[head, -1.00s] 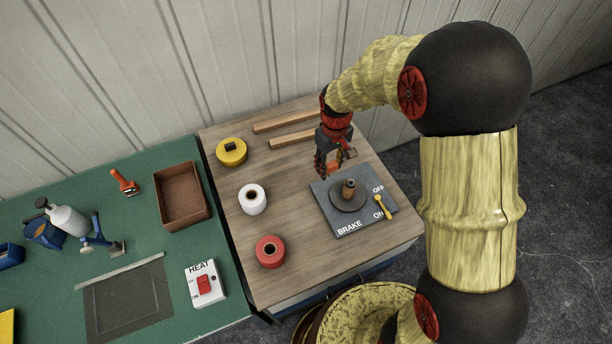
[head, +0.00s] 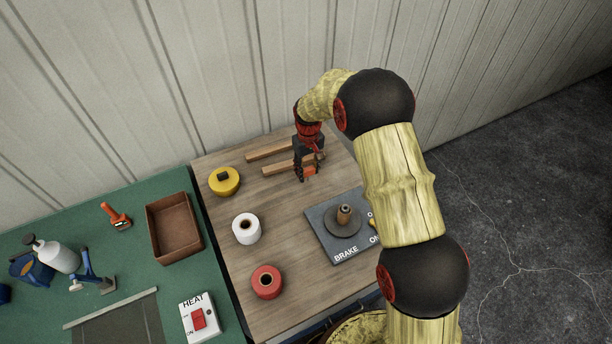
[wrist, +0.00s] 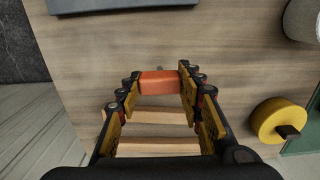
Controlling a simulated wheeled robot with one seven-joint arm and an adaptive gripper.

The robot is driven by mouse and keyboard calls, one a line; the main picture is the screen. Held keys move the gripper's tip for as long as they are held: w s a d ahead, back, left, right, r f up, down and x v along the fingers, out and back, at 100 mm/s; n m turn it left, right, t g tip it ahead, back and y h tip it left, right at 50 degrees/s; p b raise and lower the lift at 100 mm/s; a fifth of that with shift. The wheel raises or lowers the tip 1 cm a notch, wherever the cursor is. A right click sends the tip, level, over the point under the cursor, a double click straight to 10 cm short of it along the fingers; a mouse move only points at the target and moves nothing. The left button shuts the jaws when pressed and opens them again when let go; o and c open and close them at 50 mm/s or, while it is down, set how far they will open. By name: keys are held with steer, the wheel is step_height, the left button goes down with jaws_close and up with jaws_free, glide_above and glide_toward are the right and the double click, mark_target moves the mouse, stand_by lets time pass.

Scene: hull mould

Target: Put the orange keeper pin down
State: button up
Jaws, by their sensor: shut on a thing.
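The orange keeper pin (wrist: 160,84) is between the fingertips of my gripper (wrist: 158,88) in the wrist view. My gripper is shut on it. In the head view my gripper (head: 306,172) points down over the wooden table, with the orange pin (head: 310,170) showing at its fingertips. It is beside the wooden strips and behind the brake plate. I cannot tell whether the pin touches the table top. The brake plate (head: 322,226) carries a dark disc with a brown upright post (head: 345,213). My arm hides part of the plate's right side.
Two wooden strips (head: 270,151) lie at the back of the table (head: 300,268). Yellow (head: 222,184), white (head: 246,230) and red (head: 266,282) rolls stand along the left. A green bench (head: 140,262) with a brown tray (head: 150,226) and heat switch (head: 197,318) adjoins. The table's centre is clear.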

steer(key=shift+w+a+f, duration=0.25)
steer(key=shift+w+f, duration=0.5)
steer(key=shift+f, duration=1.7)
steer(key=shift+f, duration=0.15)
steer(key=o, duration=1.1)
steer(key=shift+c, duration=0.2)
step_height(320, 180, up, 12)
steer(key=shift+r, duration=0.25)
